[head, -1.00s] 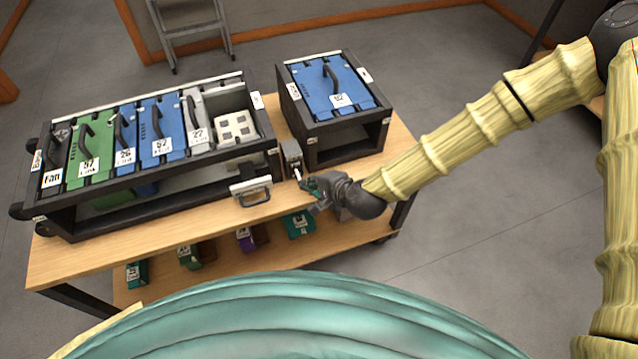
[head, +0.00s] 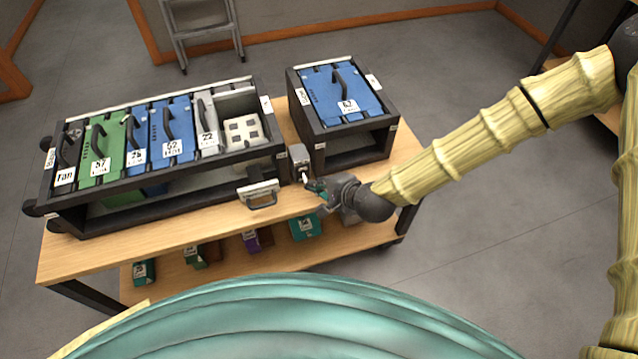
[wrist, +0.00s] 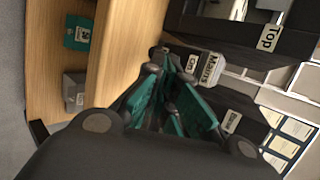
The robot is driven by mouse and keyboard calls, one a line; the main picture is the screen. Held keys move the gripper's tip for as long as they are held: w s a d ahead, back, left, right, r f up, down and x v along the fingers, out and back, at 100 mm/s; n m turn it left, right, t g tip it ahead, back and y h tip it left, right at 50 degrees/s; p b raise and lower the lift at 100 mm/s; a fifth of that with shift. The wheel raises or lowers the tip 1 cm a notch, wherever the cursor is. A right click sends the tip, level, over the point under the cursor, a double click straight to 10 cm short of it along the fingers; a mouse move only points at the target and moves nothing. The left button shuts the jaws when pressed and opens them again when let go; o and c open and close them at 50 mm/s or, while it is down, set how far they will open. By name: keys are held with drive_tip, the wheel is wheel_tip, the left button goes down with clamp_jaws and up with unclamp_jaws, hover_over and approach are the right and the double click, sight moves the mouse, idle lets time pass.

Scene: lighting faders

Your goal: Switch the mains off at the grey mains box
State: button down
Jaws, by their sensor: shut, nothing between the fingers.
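The grey mains box (head: 299,153) stands on the wooden bench between the long black rack and the smaller black case. A light lever (head: 304,175) shows at its front in the head view. In the wrist view the mains box (wrist: 204,69) carries a label reading "Mains On". My gripper (head: 318,187) is shut and empty, with teal fingers right at the front of the box, by the lever. In the wrist view the fingers (wrist: 165,75) hide the lever, so I cannot tell whether they touch it.
The long rack (head: 165,212) holds several labelled modules with handles. The smaller case (head: 345,160) holds a blue module (head: 342,95). A silver-handled latch (head: 258,193) sits left of my gripper. Several small boxes lie on the lower shelf (head: 215,262). A stepladder (head: 205,35) stands behind.

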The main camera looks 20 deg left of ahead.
drive_tip(key=v, duration=1.3)
drive_tip(key=shift+r+p, duration=0.3)
drive_tip(key=shift+r, duration=0.3)
drive_tip(key=shift+w+d, duration=0.1)
